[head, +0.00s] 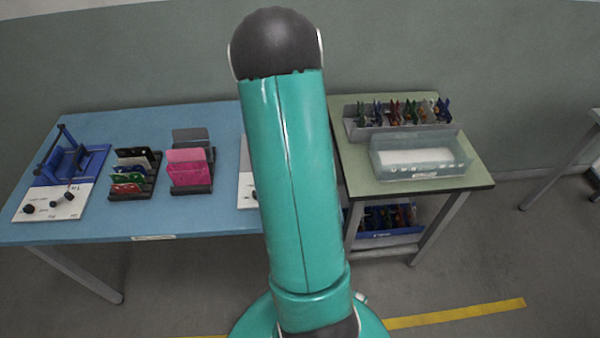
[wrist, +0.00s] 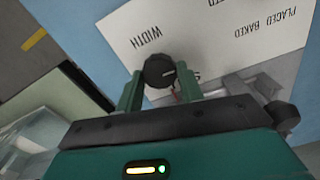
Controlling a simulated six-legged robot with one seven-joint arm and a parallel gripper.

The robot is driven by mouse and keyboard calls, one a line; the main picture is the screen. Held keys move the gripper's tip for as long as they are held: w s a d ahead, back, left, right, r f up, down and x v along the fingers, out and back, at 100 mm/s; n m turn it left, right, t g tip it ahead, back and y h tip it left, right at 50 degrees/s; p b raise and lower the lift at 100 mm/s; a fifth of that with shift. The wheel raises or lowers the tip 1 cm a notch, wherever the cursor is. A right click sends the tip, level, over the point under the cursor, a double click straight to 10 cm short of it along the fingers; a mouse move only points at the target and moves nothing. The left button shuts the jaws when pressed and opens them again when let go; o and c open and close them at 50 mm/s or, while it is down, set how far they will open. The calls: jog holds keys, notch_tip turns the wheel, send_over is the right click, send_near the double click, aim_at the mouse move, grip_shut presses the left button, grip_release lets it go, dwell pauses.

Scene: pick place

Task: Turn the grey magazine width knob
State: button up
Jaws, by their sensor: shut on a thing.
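A dark round knob (wrist: 159,70) stands on a white panel (wrist: 215,40) beside the printed word WIDTH in the wrist view. My gripper (wrist: 158,86) is shut on this knob, with one green finger on either side of it. Part of a grey fixture (wrist: 250,88) shows beyond the right finger. In the head view my arm hides the gripper, the knob and most of this station; only a strip of the white panel (head: 246,188) shows at the arm's left edge.
A second dark knob (wrist: 282,113) sits close to my gripper's right side. The blue table (head: 100,235) also bears a blue fixture (head: 88,160) with knobs, a rack of coloured plates (head: 133,175) and a pink holder (head: 188,168). A green table (head: 470,180) with a translucent bin (head: 420,157) stands right.

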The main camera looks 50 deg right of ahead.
jog(key=o, duration=1)
notch_tip(320, 180, up, 14)
jog(key=shift+f, duration=0.1)
dwell(0.5)
